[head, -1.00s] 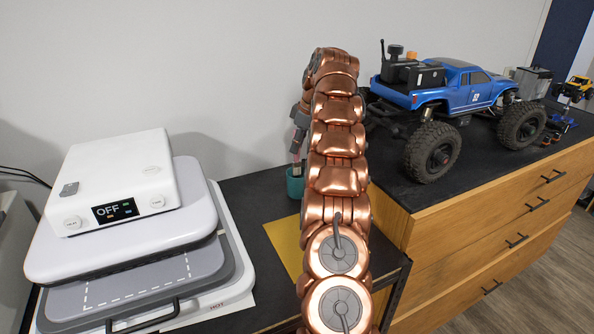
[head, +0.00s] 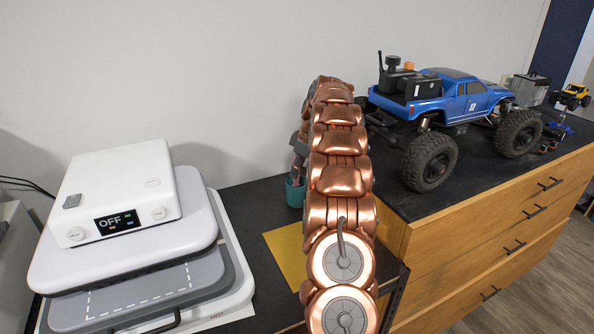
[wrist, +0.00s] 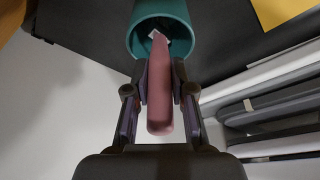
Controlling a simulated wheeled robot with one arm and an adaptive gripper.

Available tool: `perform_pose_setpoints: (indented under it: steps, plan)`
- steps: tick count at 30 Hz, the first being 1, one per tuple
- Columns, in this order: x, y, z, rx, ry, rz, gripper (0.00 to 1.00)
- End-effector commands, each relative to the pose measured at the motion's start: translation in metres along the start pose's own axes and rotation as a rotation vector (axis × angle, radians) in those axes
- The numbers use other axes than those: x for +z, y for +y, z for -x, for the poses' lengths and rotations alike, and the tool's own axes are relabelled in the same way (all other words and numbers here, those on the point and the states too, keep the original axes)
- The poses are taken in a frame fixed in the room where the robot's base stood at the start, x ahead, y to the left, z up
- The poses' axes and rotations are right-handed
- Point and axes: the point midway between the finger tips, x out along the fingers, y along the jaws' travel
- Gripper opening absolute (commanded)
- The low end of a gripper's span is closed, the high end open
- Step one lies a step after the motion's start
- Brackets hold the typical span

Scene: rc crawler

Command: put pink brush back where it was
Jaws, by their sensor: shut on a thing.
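The pink brush (wrist: 159,90) is between the fingers of my gripper (wrist: 160,92) in the wrist view. My gripper is shut on its pink handle. The brush's far, pale end reaches into the mouth of the teal cup (wrist: 136,42); how deep it goes I cannot tell. In the head view the teal cup (head: 294,192) stands on the dark table behind my arm, partly hidden by it. My gripper (head: 297,166) is just above the cup there, mostly hidden by my arm.
A white heat press (head: 125,235) stands to the left. A yellow sheet (head: 284,252) lies in front of the cup. To the right, a wooden drawer cabinet (head: 480,235) carries a blue RC truck (head: 455,97). A pale wall rises behind the cup.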

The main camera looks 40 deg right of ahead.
Motion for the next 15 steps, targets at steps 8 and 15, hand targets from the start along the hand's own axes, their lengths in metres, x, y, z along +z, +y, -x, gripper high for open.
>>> perform_pose_setpoints:
  steps: [8,15]
  plan:
    - [0.004,-0.001,-0.011,-0.002,0.000,0.000,0.00]
    - [0.004,-0.001,-0.013,-0.001,0.000,0.000,0.00]
